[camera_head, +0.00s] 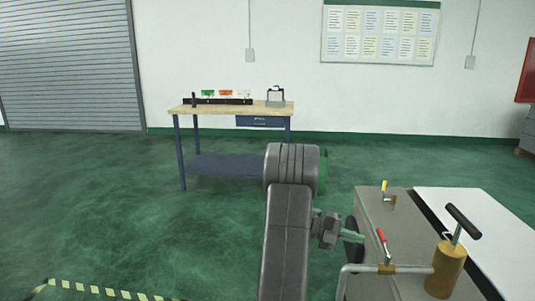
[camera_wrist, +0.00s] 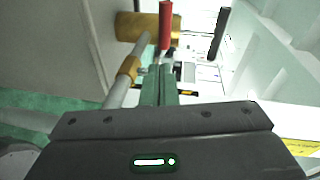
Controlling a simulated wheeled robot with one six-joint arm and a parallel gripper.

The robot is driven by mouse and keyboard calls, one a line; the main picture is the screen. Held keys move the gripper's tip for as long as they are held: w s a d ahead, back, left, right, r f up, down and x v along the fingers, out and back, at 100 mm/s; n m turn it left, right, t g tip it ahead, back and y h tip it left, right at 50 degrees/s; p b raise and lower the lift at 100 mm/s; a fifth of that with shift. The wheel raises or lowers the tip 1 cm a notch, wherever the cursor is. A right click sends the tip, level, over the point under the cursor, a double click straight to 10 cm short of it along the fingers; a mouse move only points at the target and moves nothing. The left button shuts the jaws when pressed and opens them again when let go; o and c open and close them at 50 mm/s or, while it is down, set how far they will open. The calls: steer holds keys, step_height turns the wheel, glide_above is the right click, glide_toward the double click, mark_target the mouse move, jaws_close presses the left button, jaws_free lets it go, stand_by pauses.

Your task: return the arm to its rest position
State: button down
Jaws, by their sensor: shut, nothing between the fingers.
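My arm rises in the lower middle of the head view and bends right at its top. My gripper (camera_head: 354,237) is at the right end of the wrist, close to the left side of a grey cabinet (camera_head: 385,215). Its green fingers show in the wrist view (camera_wrist: 160,72), closed together with nothing held. A dark round part (camera_head: 355,250) on the cabinet's side is just behind the fingertips; I cannot tell whether they touch. A red-handled valve (camera_head: 382,240) on a grey pipe (camera_head: 352,268) is just right of the gripper. In the wrist view the red handle (camera_wrist: 165,25) is beyond the fingers.
A brass cylinder with a black T-handle (camera_head: 446,272) stands at the right. A yellow-handled valve (camera_head: 384,188) is at the cabinet's far edge. A workbench (camera_head: 215,109) stands by the back wall. Green floor is open at the left, with a striped marking (camera_head: 100,290) in front.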

steer(key=shift+s+a+t, duration=0.2)
steer(key=shift+s+t, duration=0.05)
steer(key=shift+t, duration=0.05)
steer(key=shift+w+d, duration=0.1)
